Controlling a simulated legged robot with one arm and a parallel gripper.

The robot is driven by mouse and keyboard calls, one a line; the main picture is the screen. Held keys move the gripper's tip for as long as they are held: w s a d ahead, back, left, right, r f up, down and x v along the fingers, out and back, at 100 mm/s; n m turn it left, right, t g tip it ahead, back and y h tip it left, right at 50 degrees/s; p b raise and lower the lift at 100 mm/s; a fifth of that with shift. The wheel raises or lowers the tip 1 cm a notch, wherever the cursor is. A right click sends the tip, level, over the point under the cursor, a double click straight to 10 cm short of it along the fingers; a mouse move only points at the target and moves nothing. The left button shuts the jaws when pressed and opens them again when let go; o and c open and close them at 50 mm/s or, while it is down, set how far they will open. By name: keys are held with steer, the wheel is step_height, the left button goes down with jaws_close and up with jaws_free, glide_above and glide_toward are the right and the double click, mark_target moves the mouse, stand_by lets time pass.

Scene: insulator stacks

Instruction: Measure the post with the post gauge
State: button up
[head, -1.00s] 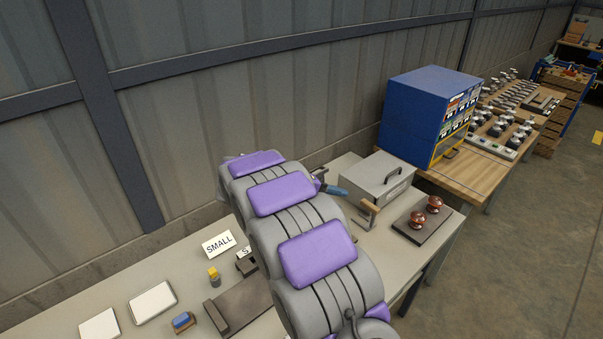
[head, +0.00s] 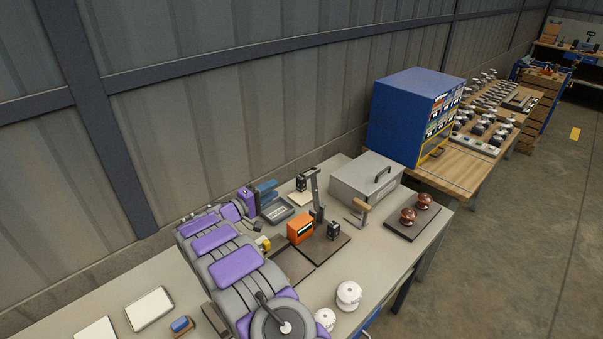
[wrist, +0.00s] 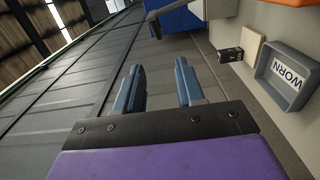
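My gripper (head: 265,190) is over the back of the bench near the wall. In the wrist view its two blue fingers (wrist: 158,88) are apart with nothing between them. An orange box (head: 300,229) with a dark face stands on a dark plate (head: 328,246), beside an upright grey metal stand (head: 317,196) with a bent top. A small black block (head: 333,230) is at the plate's right. A wooden-handled tool (head: 361,207) lies right of the stand. I cannot tell for certain which item is the post gauge or the post.
A grey tray labelled WORN (wrist: 286,74) is beside the gripper, with another small black block (wrist: 231,55) close by. A grey lidded box (head: 366,180), red-brown insulators (head: 408,216) on a plate and white insulators (head: 348,295) are on the bench. The blue cabinet (head: 415,115) stands beyond.

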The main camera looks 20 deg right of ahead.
mark_target(305, 172)
steer(key=b+x, duration=0.1)
steer(key=x, duration=1.5)
steer(key=shift+s, duration=0.1)
steer(key=shift+a, duration=0.15)
steer(key=shift+c, duration=0.6)
steer(key=c, duration=0.4)
steer(key=shift+c, duration=0.9)
steer(key=shift+f, duration=0.1)
jaws_close()
steer(key=shift+f, duration=0.1)
